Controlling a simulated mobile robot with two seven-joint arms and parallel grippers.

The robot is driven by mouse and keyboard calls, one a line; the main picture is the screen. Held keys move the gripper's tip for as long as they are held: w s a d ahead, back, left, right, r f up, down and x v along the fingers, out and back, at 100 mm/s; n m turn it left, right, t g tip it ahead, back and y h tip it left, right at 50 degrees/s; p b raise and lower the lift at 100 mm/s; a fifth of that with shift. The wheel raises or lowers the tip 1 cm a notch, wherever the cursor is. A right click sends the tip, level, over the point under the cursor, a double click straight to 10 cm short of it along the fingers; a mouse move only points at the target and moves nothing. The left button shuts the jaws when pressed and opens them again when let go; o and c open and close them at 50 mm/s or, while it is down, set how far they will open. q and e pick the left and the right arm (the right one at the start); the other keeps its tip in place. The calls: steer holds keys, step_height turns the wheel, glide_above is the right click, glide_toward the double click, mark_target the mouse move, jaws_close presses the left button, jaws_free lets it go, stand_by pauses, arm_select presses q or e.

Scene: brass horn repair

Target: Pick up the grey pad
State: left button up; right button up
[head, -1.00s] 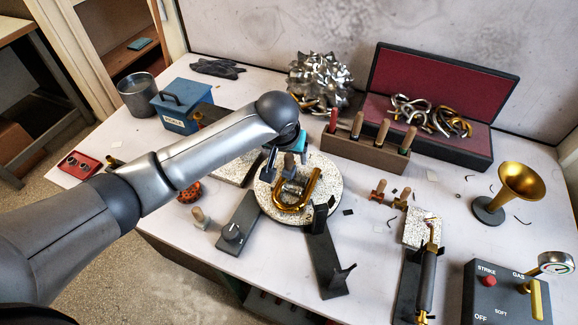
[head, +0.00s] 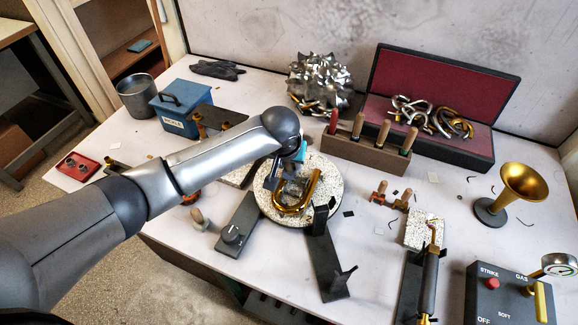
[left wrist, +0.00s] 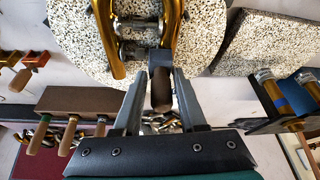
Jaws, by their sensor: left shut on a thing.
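My left gripper (head: 275,180) is over the round speckled turntable (head: 331,196), beside the bent brass tube (head: 312,194). In the left wrist view its two fingers (left wrist: 160,86) are closed around a small piece with a dark brown rounded handle and a grey block end. I take this piece to be the grey pad (left wrist: 160,57). The block end is close to the brass tube in that view; whether they touch I cannot tell. In the head view the gripper and wrist mostly hide the pad. My right gripper is not in view.
A wooden rack of handled tools (head: 364,155) stands behind the turntable. A dark dial box (head: 238,226) and a black stand (head: 327,262) are in front. A torch (head: 428,280) and a brass funnel (head: 522,183) are to the right. A blue box (head: 181,110) is at the back left.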

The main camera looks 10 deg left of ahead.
arm_select(q)
jaws_close()
steer(key=shift+r, duration=0.1)
